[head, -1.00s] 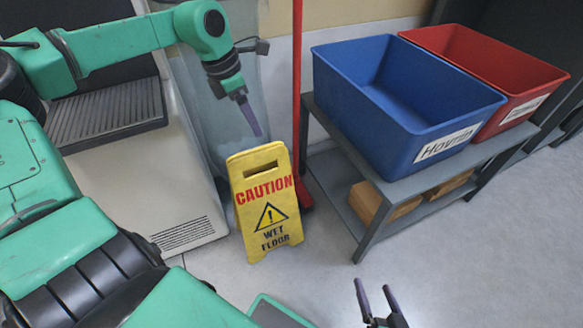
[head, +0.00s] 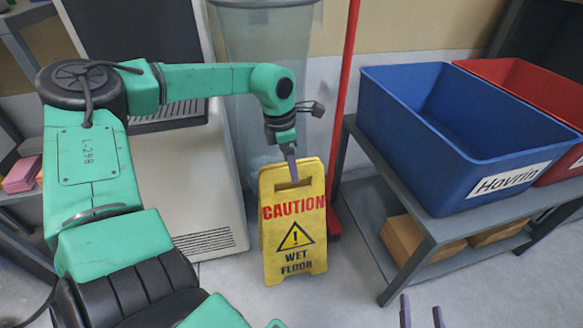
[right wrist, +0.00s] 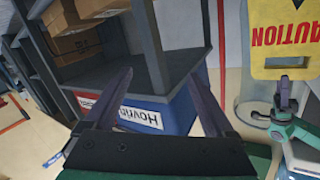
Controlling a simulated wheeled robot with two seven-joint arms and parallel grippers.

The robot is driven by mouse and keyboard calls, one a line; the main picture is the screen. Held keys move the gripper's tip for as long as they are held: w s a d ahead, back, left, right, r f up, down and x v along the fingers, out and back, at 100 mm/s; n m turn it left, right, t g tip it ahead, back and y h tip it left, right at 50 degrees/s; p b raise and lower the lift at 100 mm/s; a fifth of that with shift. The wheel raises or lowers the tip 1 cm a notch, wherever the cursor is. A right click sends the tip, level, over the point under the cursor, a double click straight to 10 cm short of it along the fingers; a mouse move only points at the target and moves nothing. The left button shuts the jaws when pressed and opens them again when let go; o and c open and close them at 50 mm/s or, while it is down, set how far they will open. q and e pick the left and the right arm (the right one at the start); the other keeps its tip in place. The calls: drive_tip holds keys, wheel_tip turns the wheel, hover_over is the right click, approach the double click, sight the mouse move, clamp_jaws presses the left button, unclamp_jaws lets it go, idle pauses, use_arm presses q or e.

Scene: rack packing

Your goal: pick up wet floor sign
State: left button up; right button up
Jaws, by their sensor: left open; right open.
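The yellow wet floor sign (head: 294,222) stands upright on the floor in the middle of the head view, with a handle slot near its top. My left gripper (head: 291,172) is open at the sign's top edge, its fingers pointing down by the slot. I cannot tell whether they touch the sign. My right gripper (head: 422,312) is open and empty at the bottom of the head view, well to the right of the sign. In the right wrist view, the sign (right wrist: 287,37) appears upside down at the upper right, apart from the open fingers.
A grey shelf (head: 408,243) right of the sign holds a blue bin (head: 440,130) and a red bin (head: 520,80), with cardboard boxes (head: 415,240) below. A red pole (head: 345,95) and a translucent bin (head: 262,60) stand behind the sign. A pale cabinet (head: 195,180) is on the left.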

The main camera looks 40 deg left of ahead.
use_arm(q)
wheel_tip(320, 180, down, 2)
drive_tip(key=shift+w+f+b, duration=0.1)
drive_tip(key=shift+w+b, duration=0.05)
drive_tip(key=shift+b, duration=0.3)
use_arm(e)
drive_tip(key=w+r+t, duration=0.3)
drive_tip(key=w+r, duration=0.2)
drive_tip(key=r, duration=0.5)
drive_tip(key=shift+d+r+t+y, duration=0.35)
drive_tip(key=shift+d+t+y, duration=0.05)
use_arm(q)
drive_tip(key=shift+f+b, duration=0.25)
drive_tip(key=shift+b, duration=0.05)
use_arm(e)
drive_tip(key=shift+w+f, duration=0.1)
drive_tip(key=shift+f, duration=0.25)
use_arm(q)
clamp_jaws()
